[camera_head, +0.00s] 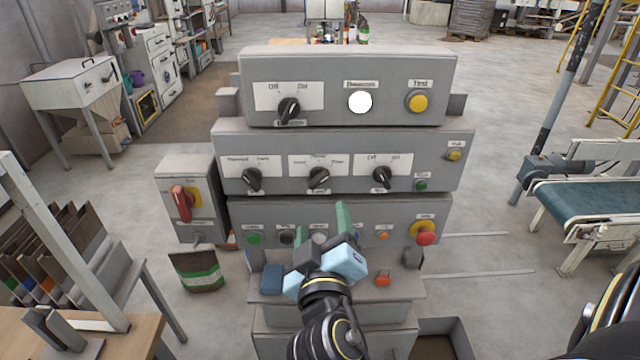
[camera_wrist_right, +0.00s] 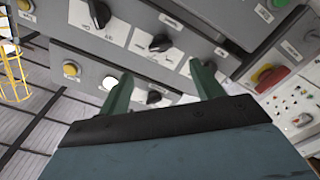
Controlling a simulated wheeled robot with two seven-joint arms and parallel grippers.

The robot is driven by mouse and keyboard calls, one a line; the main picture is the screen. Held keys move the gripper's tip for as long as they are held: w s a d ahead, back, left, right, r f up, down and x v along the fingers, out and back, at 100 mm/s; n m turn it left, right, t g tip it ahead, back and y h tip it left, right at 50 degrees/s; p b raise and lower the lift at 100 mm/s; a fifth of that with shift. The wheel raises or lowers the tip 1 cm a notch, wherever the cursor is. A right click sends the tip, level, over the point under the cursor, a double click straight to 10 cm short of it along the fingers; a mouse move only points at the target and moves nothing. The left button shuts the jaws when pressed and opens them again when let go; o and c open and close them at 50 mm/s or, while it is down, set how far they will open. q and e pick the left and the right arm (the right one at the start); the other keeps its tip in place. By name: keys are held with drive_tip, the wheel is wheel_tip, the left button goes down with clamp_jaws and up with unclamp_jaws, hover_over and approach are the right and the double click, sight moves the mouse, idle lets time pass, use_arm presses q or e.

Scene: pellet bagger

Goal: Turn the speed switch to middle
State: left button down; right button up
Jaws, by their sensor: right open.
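The grey middle panel (camera_head: 275,165) carries three black knobs. Its middle knob (camera_head: 319,178) sits under a white label with several positions, which looks like the speed switch; the lettering is too small to read surely. Its pointer looks tilted to the upper right. In the wrist view this knob (camera_wrist_right: 160,43) lies beyond the fingertips. My right gripper (camera_head: 321,224) is open and empty, its green fingers apart in front of the lower panel, below the knob and not visibly touching it. The fingers also show in the wrist view (camera_wrist_right: 162,86). My left gripper is out of view.
Knobs (camera_head: 251,179) and (camera_head: 382,177) flank the middle one. The lower panel has small buttons and a red emergency button (camera_head: 425,238). A red-handled switch box (camera_head: 181,204) stands left. A conveyor (camera_head: 590,215) is at right. The air before the middle panel looks clear.

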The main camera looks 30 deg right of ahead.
sight(320, 183)
drive_tip(key=p+x, duration=0.2)
drive_tip(key=x, duration=0.8)
drive_tip(key=shift+w+d+p, duration=0.1)
drive_tip(key=shift+w+p, duration=0.15)
drive_tip(key=shift+p, duration=0.05)
drive_tip(key=c, duration=1)
